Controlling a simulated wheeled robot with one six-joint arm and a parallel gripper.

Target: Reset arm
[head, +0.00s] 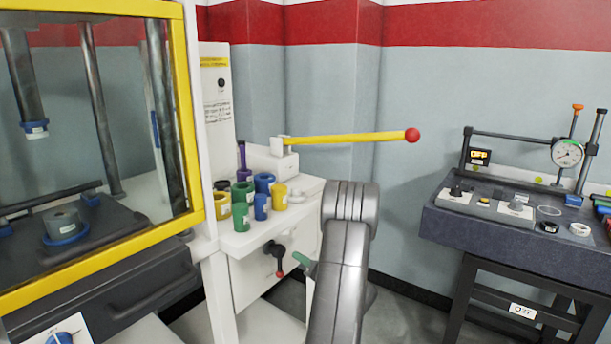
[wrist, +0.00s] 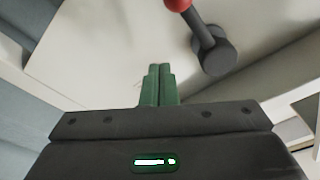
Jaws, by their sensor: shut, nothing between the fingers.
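My gripper (wrist: 158,72) shows in the wrist view with its two green fingers together and nothing between them. In the head view my grey arm rises in the middle, and the green fingertips (head: 301,260) show just left of it, in front of the white cabinet (head: 246,268). A black crank handle with a red knob (head: 280,273) is on the cabinet front, just left of the fingers. In the wrist view the handle (wrist: 213,52) lies beyond and to the right of the fingers, apart from them.
A yellow lever with a red ball (head: 412,135) extends over the cabinet top. Several coloured cylinders (head: 262,183) stand there. A yellow-framed press enclosure (head: 196,150) is at left. A dark bench (head: 450,225) with a dial gauge (head: 567,153) is at right. Floor shows between cabinet and bench.

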